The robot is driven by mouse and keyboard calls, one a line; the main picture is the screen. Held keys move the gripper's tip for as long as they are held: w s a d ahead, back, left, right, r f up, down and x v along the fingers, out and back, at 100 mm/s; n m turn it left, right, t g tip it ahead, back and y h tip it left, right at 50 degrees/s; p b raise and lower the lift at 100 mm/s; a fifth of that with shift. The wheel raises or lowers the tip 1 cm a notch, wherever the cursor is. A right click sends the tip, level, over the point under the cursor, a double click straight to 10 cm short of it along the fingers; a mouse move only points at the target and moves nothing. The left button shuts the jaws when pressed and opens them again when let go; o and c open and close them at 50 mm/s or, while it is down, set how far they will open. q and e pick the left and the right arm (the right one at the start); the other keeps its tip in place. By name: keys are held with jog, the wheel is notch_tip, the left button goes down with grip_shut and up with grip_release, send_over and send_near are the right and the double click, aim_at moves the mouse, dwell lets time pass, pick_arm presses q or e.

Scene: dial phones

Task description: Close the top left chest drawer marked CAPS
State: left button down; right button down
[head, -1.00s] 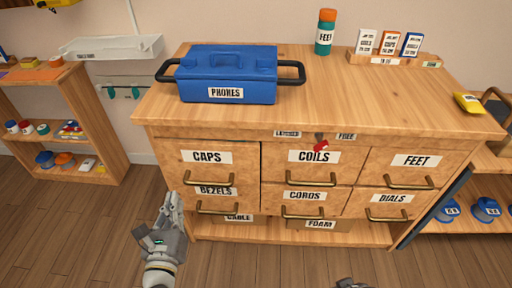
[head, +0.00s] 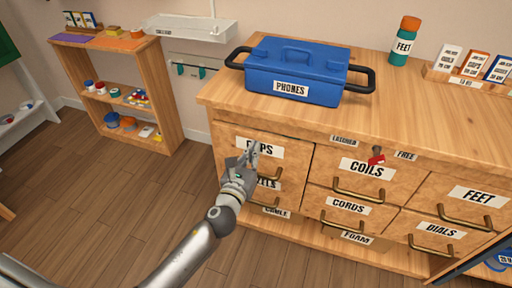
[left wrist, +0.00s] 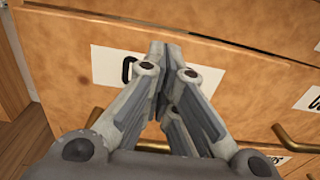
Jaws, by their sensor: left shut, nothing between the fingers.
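The CAPS drawer (head: 298,168) is the top left drawer front of the wooden chest, with a white label and a brass handle. It looks nearly flush with the chest; I cannot tell whether a small gap remains. My left gripper (head: 252,150) is shut and empty, its fingertips in front of the CAPS label and covering part of it. In the left wrist view the shut fingertips (left wrist: 165,48) are at or very near the drawer front (left wrist: 225,70); contact is unclear. A dark seam runs along the drawer's top edge. My right gripper is not in view.
A blue PHONES box (head: 300,75) stands on the chest top (head: 440,110). A low shelf (head: 150,95) stands at the left. The floor (head: 110,190) between is clear.

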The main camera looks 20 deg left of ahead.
pick_arm(q)
jog(key=shift+w, duration=0.95)
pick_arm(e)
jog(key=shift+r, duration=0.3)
pick_arm(q)
jog(key=shift+w+r, duration=0.15)
jog(key=shift+w, duration=0.5)
jog(key=shift+w+r, duration=0.15)
jog(key=shift+w, duration=0.45)
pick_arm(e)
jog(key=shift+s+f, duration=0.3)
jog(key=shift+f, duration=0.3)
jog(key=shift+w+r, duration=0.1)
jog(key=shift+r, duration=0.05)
